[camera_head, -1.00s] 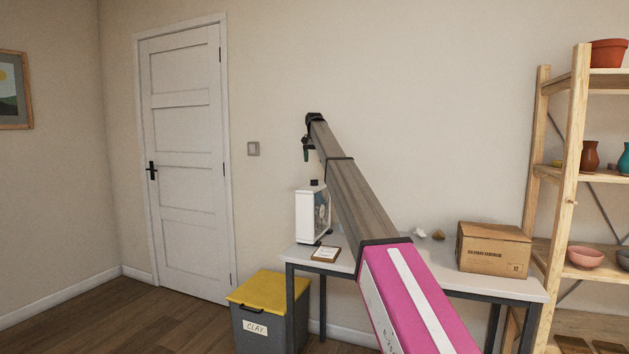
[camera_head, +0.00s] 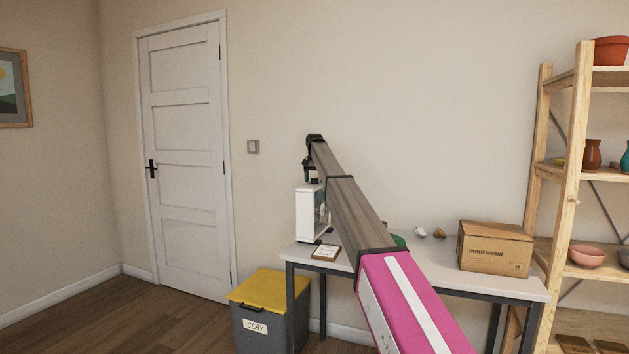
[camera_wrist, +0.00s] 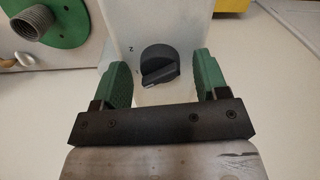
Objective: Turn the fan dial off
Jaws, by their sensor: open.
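The fan (camera_head: 309,222) is a white box-shaped unit standing on the left part of the table. In the wrist view the top of the fan (camera_wrist: 128,25) carries a black round dial (camera_wrist: 159,66) with a raised grip bar. A mark like a "2" shows beside the dial. My gripper (camera_wrist: 161,72) has two green fingers, open, one on each side of the dial with a gap to it. In the head view my gripper (camera_head: 312,176) is just above the fan's top, partly hidden by my arm. Whether the fingertips reach the dial's height is hard to tell.
The table (camera_head: 493,286) holds a clipboard (camera_head: 326,252), a cardboard box (camera_head: 495,248) and small pale and brown pieces. A grey bin with a yellow lid (camera_head: 269,289) stands left of the table. A wooden shelf (camera_head: 568,160) stands at the right.

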